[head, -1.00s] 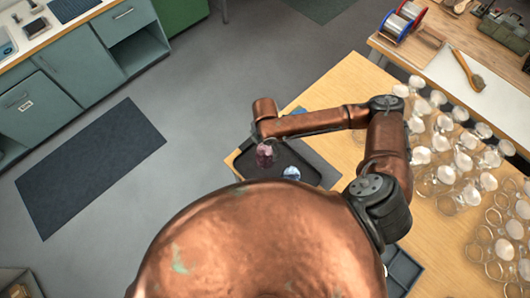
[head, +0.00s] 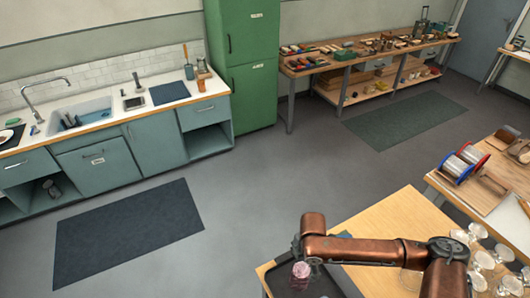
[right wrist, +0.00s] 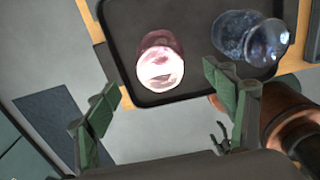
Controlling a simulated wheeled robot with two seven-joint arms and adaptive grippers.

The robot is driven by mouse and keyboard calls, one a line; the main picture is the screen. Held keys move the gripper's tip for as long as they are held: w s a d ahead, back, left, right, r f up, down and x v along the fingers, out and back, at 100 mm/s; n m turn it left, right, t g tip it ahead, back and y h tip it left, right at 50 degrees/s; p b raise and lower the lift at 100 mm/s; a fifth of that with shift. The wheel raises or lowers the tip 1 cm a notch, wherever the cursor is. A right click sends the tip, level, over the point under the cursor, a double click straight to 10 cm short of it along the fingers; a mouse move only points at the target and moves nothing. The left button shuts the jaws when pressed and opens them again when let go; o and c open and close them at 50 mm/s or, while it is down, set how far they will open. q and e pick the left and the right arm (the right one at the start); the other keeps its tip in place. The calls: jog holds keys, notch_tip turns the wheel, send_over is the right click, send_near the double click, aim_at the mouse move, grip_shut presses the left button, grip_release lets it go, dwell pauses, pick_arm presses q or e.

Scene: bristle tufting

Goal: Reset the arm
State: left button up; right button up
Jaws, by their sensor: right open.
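My right gripper (right wrist: 160,85) is open and empty, its green jaws spread wide in the right wrist view. In the head view my copper right arm reaches in from the lower right, with its wrist above the tray's left part. A pinkish glass-like piece (right wrist: 160,62) sits on a dark tray (right wrist: 118,25), ahead of the jaws and not gripped; it also shows in the head view (head: 300,272). A clear bluish piece (right wrist: 250,38) is on the tray to its right. My left gripper is out of view.
A wooden table (head: 385,225) carries the tray. Several clear glass-like pieces with pale tops (head: 482,260) stand at its right, near a bench with wire spools (head: 460,163). A sink counter (head: 110,115), a green cabinet (head: 245,60) and open floor lie beyond.

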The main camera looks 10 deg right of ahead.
aim_at(302, 270)
notch_tip(302, 270, down, 10)
jog(key=shift+f, duration=0.2)
jog(key=shift+r, duration=1.45)
